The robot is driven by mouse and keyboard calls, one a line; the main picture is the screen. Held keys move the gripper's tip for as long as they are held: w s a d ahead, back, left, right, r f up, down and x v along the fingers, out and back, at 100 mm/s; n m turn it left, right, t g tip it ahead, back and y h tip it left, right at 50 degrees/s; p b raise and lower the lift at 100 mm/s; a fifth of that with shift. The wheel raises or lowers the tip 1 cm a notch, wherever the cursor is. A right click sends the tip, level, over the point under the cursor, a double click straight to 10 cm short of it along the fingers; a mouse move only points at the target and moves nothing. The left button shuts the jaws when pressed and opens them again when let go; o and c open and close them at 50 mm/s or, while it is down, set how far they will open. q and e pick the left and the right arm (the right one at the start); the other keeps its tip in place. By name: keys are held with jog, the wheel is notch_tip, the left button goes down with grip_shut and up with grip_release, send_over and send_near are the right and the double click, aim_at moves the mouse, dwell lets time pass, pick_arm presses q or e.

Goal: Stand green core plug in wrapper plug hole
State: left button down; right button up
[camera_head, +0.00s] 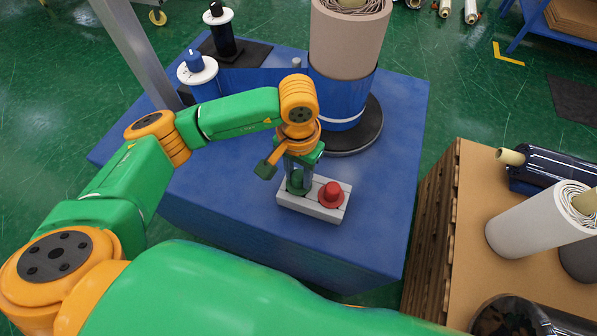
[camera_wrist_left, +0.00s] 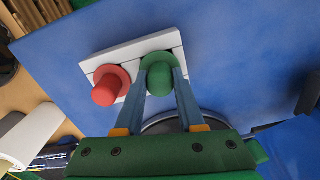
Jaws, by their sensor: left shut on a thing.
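The green core plug (camera_wrist_left: 158,73) sits at one side of a pale block (camera_wrist_left: 132,57), which lies on the blue table. In the head view the plug (camera_head: 297,183) is mostly behind my fingers, at the left end of the block (camera_head: 313,207). My left gripper (camera_head: 298,180) points down and is shut on the green plug; in the left wrist view its two fingers (camera_wrist_left: 160,88) flank it. I cannot tell whether the plug is seated in the block or just above it. A red plug (camera_head: 331,194) stands at the block's right end. My right gripper is not in view.
A large wrapped roll (camera_head: 340,95) with a blue lower band stands on a black disc behind my gripper. Two small spools stand at the back left. A stack of brown boards (camera_head: 455,215) with rolls stands at right. The table front is clear.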

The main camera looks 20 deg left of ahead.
pick_arm(q)
jog(key=shift+f+b, duration=0.25)
jog(key=shift+b, duration=0.05)
jog(key=shift+c, duration=2.2)
grip_release()
jog(key=shift+r, duration=0.1)
notch_tip(320, 180, up, 7)
jog(key=shift+b, duration=0.45)
